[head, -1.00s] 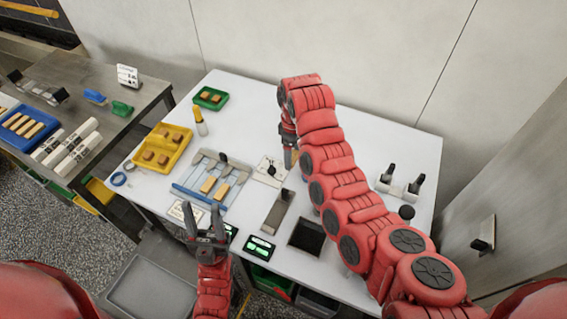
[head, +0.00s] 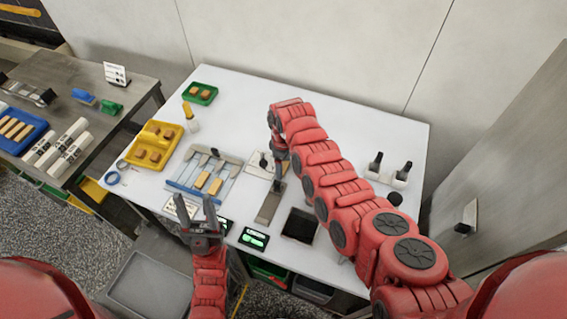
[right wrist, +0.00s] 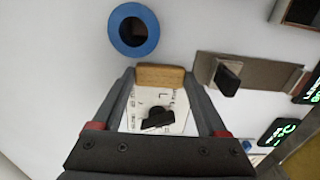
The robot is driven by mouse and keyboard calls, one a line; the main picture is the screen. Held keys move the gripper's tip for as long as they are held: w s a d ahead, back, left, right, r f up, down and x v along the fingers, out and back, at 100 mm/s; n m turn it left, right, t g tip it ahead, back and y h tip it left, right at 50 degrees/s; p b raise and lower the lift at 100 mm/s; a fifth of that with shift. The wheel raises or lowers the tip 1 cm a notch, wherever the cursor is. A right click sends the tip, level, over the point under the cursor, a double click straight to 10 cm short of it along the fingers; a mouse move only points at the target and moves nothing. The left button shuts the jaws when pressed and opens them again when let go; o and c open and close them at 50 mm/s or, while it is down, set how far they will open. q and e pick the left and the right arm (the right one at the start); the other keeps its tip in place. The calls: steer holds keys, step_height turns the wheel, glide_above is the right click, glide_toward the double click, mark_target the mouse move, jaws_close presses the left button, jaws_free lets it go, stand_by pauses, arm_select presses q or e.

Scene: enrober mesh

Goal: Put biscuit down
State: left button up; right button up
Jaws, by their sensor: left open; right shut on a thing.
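In the right wrist view, my right gripper (right wrist: 160,82) is shut on a tan rectangular biscuit (right wrist: 160,77), held by its ends between the fingertips. Behind it is a white plate (right wrist: 182,116) with printed text and a black knob; I cannot tell the biscuit's height above the table. In the head view my right arm hides the held biscuit, and the white plate (head: 256,170) lies beside the wrist. The blue-grey slatted rack (head: 182,181) to the left holds two biscuits (head: 201,180). My left gripper (head: 196,205) is open and empty at the table's front edge.
A yellow tray (head: 134,158) with biscuits and a green tray (head: 211,92) stand at the left. A grey strip (head: 268,208) with a black knob and a dark square opening (head: 300,225) lie in front. A blue ring (right wrist: 152,30) shows in the right wrist view.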

steer(key=shift+f, duration=0.15)
steer(key=o, duration=0.9)
steer(key=shift+f, duration=0.1)
steer(key=shift+r, duration=0.2)
